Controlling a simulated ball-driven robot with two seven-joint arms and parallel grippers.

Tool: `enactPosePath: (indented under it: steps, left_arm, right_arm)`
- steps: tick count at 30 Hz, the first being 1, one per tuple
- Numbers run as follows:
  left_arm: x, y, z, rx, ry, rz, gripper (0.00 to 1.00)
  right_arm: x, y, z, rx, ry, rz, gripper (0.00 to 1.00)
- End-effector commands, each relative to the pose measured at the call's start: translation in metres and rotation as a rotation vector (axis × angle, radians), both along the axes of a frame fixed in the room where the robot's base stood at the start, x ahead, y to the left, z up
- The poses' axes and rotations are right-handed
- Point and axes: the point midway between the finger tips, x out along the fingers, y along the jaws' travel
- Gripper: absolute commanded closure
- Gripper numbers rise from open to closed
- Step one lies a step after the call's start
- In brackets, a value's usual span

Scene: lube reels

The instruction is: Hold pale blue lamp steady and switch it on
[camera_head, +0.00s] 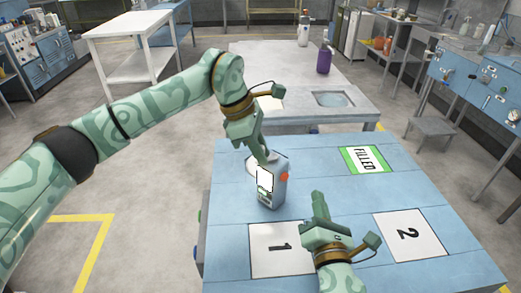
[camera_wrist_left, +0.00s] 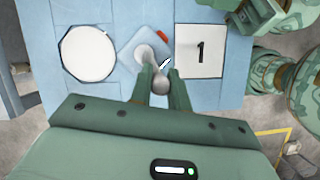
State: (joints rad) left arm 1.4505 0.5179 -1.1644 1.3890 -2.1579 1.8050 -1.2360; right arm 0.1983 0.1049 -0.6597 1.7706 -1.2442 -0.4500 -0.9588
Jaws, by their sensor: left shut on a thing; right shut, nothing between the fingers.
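The pale blue lamp (camera_head: 274,193) stands upright on the blue table, with a white lit-looking panel on its front and an orange part on its right side. In the left wrist view the lamp (camera_wrist_left: 131,47) is seen from above, with its orange part (camera_wrist_left: 134,36) at the top edge. My left gripper (camera_head: 262,157) comes down from above and is shut on the lamp's top; its fingers (camera_wrist_left: 160,82) close around a grey rounded piece there. My right gripper (camera_head: 317,200) is shut and empty, to the right of the lamp and apart from it.
A white square marked 1 (camera_head: 270,262), a square marked 2 (camera_head: 425,247) and a green-edged FILLED mark (camera_head: 364,161) lie on the table (camera_head: 320,160). A white disc (camera_wrist_left: 88,53) lies beside the lamp. A purple bottle (camera_head: 324,60) stands on a bench behind.

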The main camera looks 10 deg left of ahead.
Motion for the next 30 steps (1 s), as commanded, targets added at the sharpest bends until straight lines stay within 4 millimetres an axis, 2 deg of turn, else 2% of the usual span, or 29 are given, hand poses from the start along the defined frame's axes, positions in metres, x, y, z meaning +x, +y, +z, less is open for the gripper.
enactPosePath:
  steps: [7, 8, 9, 10, 22, 26, 30]
  left_arm:
    - [-0.001, 0.000, -0.003, 0.002, 0.004, -0.001, 1.00]
    - [-0.001, 0.000, -0.003, 0.002, 0.004, -0.001, 0.74]
    - [-0.001, 0.000, -0.003, 0.002, 0.004, -0.001, 0.63]
    - [-0.001, 0.000, -0.003, 0.002, 0.004, -0.001, 0.57]
    - [0.000, 0.002, 0.001, 0.002, 0.002, 0.001, 0.57]
    - [0.000, 0.009, 0.019, 0.002, -0.002, 0.003, 0.57]
    - [-0.001, 0.022, 0.051, 0.001, -0.003, 0.002, 0.57]
  right_arm:
    - [-0.001, -0.001, 0.000, 0.001, 0.000, 0.000, 1.00]
    - [-0.001, -0.001, 0.000, 0.001, 0.000, 0.001, 1.00]
    - [-0.001, -0.001, 0.000, 0.000, 0.000, 0.000, 1.00]
    - [-0.001, -0.001, 0.000, 0.000, -0.001, 0.001, 1.00]
    - [-0.001, -0.001, 0.000, 0.000, 0.000, 0.000, 1.00]
    - [-0.001, -0.001, 0.000, 0.000, -0.001, 0.001, 1.00]
    - [-0.001, -0.001, 0.000, 0.000, -0.001, 0.001, 1.00]
